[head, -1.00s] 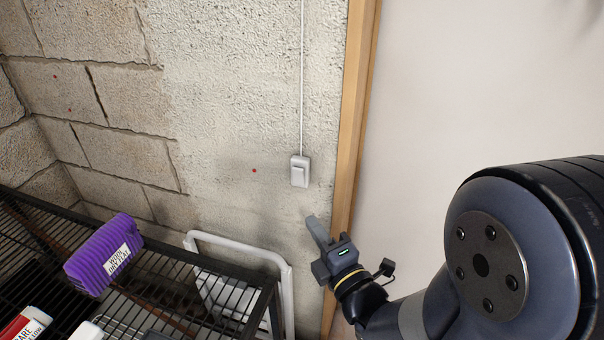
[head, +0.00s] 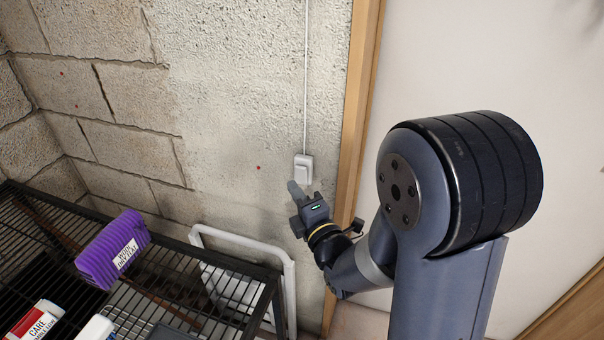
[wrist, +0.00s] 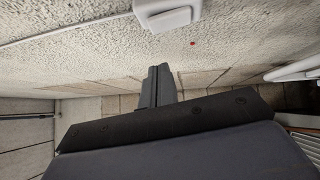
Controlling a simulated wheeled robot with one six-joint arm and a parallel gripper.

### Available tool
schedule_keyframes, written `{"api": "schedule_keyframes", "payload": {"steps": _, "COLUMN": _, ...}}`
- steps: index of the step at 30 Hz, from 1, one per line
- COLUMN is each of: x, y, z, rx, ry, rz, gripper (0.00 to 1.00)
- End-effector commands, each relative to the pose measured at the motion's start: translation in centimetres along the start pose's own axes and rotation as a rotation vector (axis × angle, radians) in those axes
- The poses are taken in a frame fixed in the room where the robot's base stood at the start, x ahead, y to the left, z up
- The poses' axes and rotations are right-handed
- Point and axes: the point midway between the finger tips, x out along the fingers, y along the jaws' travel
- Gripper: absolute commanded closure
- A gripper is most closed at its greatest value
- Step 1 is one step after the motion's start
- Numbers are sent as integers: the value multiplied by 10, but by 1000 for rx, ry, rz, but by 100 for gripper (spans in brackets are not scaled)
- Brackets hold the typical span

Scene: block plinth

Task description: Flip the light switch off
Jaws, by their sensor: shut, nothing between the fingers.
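The light switch (head: 303,168) is a small white box on the rough wall, with a thin white cable running up from it. It also shows at the top of the wrist view (wrist: 168,14). My gripper (head: 294,188) is just below the switch in the head view, its fingers pointing up toward the wall. In the wrist view my gripper's fingers (wrist: 158,72) are shut together and empty. They appear apart from the switch; the exact gap to the wall is hard to tell.
A wooden door frame (head: 357,120) stands right of the switch. At lower left is a black wire rack (head: 190,262) holding a purple package (head: 112,250) and a red-and-white container (head: 36,322). A white pipe frame (head: 290,300) stands by the wall below the switch.

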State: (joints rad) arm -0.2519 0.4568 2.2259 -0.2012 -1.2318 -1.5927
Motion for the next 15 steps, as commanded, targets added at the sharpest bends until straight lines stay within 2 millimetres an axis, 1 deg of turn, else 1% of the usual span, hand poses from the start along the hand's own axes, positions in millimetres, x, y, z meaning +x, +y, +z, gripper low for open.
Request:
{"api": "schedule_keyframes", "payload": {"steps": 1, "x": 8, "y": 2, "z": 6, "rx": 0, "ry": -3, "rz": -1, "gripper": 100}}
{"api": "schedule_keyframes", "payload": {"steps": 3, "x": 15, "y": 2, "z": 15, "rx": -1, "ry": -4, "rz": -1, "gripper": 100}}
{"api": "schedule_keyframes", "payload": {"steps": 6, "x": 23, "y": 1, "z": 22, "rx": 0, "ry": -2, "rz": -2, "gripper": 100}}
{"api": "schedule_keyframes", "payload": {"steps": 9, "x": 27, "y": 0, "z": 27, "rx": -1, "ry": -1, "rz": -2, "gripper": 100}}
{"api": "schedule_keyframes", "payload": {"steps": 15, "x": 29, "y": 0, "z": 28, "rx": -1, "ry": 1, "rz": -1, "gripper": 100}}
